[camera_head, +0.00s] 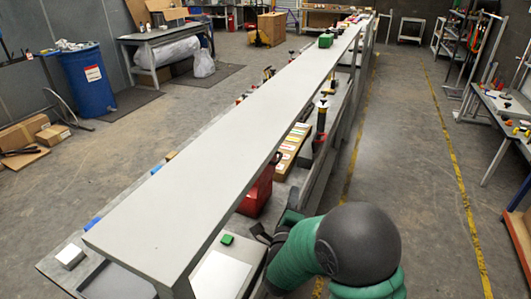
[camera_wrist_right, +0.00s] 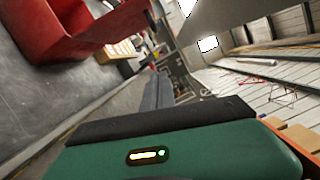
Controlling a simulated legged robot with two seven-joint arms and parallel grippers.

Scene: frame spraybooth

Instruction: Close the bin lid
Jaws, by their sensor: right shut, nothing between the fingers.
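A red bin (camera_head: 257,190) stands on the lower bench under the long grey shelf, partly hidden by the shelf. In the right wrist view the red bin (camera_wrist_right: 70,42) is at the top left, tilted in the picture. I cannot make out its lid clearly. My right gripper (camera_head: 262,233) is just in front of the bin, low beside the bench edge, apart from it. It is shut and empty; its dark front edge (camera_wrist_right: 160,118) shows in the right wrist view. My left gripper is not in view.
The long grey shelf (camera_head: 215,150) overhangs the bin. A small green block (camera_head: 227,239) and a white sheet (camera_head: 220,275) lie on the near bench. A row of cartons (camera_head: 290,149) is behind the bin.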

